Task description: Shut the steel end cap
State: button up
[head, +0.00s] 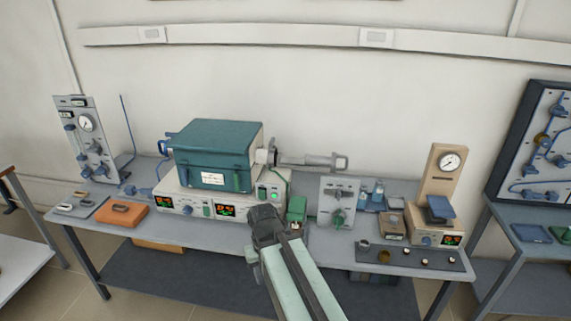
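A teal box furnace (215,155) sits on a pale control base on the bench. A short pale tube stub (262,156) comes out of its right side. A grey steel part, which looks like the end cap (312,162), extends right from there and ends in a loop handle. I cannot tell whether it is seated on the tube or swung aside. My gripper (262,216) is in front of the control base, below and to the left of the steel part, apart from it. Its dark fingers are too small and foreshortened to tell open from shut.
A grey valve panel (338,203) stands right of the furnace, with a small green box (297,208) beside it. A beige gauge stand (446,180) is farther right. An orange case (122,215) lies on the left. A dark mat (440,257) with small items lies at the front right.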

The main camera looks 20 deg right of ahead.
aim_at(324, 162)
jog(key=u, duration=0.3)
jog(key=i, duration=1)
jog(key=z, duration=0.1)
